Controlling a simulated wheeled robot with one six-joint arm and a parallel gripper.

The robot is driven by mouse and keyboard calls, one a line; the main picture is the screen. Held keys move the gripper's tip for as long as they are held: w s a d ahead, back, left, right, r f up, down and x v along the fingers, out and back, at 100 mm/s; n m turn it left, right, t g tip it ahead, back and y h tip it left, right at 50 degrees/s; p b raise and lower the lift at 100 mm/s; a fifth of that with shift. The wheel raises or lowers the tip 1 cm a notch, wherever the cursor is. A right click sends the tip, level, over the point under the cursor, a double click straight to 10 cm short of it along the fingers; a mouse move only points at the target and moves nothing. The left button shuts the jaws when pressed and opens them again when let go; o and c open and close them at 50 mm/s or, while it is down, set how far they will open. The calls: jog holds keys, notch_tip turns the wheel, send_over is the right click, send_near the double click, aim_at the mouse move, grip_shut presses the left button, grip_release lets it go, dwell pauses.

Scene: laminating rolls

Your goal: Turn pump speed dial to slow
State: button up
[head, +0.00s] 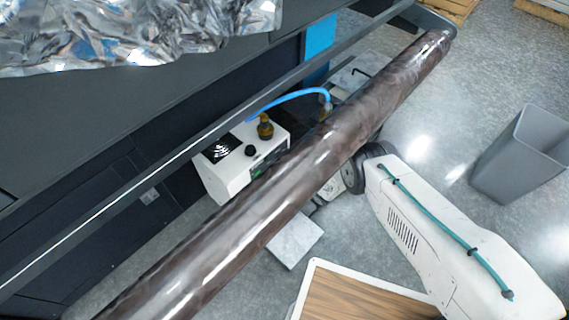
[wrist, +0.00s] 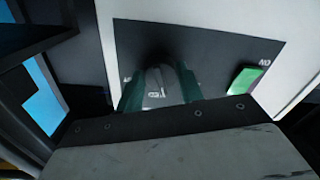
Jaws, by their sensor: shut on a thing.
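The pump is a white box (head: 225,178) in the head view, under a long brown glossy roll (head: 290,180) that hides part of its front. In the wrist view its dark front panel (wrist: 220,45) fills the middle. A grey dial (wrist: 157,82) with a small pale mark sits on that panel, upright between the two green fingers of my gripper (wrist: 158,92). The fingers are shut on the dial, one on each side. The dial's setting cannot be read; its label is mostly covered. In the head view the roll hides my gripper's fingers and the dial.
A lit green switch (wrist: 245,82) is right of the dial. A black knob (head: 250,151), an amber fitting (head: 265,128) and a blue hose (head: 292,94) are at the pump's top. A grey bin (head: 520,155) stands right. A wood-topped board (head: 365,295) is at the bottom.

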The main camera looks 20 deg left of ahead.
jog(key=shift+d+n, duration=0.15)
jog(key=shift+n, duration=3.75)
jog(key=o, duration=1)
jog(key=v, duration=0.7)
jog(key=shift+s+d, duration=0.1)
jog(key=shift+d, duration=0.25)
jog(key=shift+s+a, duration=0.1)
